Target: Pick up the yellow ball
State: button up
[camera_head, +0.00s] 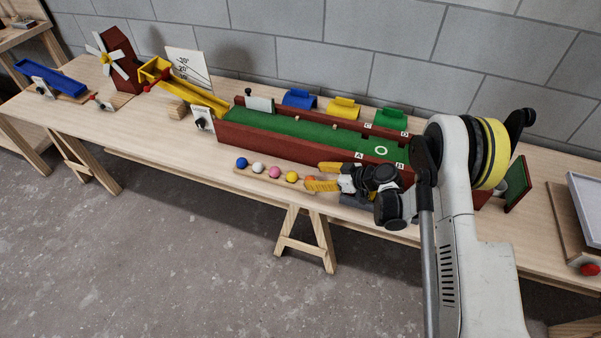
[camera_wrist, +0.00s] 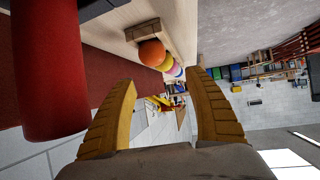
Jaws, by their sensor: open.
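The yellow ball (camera_head: 292,177) sits in a row of balls on a wooden strip (camera_head: 243,175) along the table's front edge. The orange ball (camera_head: 310,182) is beside it on the right, partly hidden by my gripper. My gripper (camera_head: 314,176) is open, its yellow fingers pointing left along the row, just right of the yellow ball. In the wrist view my gripper (camera_wrist: 164,76) shows nothing held between its fingers. There the orange ball (camera_wrist: 152,53) is in front, and the yellow ball (camera_wrist: 167,63) is partly hidden behind it.
Pink (camera_head: 275,171), white (camera_head: 258,167) and blue (camera_head: 241,163) balls continue the row leftward. A green trough with dark red walls (camera_head: 265,147) stands close behind the row. A yellow ramp (camera_head: 195,94) and a windmill (camera_head: 121,60) stand further left. Open floor lies in front.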

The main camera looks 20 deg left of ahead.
aim_at(296, 176)
jog(key=b+x, duration=0.1)
jog(key=x, duration=0.4)
jog(key=shift+s+a+f+b, duration=0.1)
jog(key=shift+b, duration=0.25)
jog(key=b+x, duration=0.2)
jog(key=x, duration=0.3)
jog(key=shift+s+a+b, duration=0.2)
jog(key=shift+a+b, duration=0.05)
jog(key=shift+b, duration=0.15)
jog(key=shift+c, duration=0.6)
jog(key=c, duration=1.1)
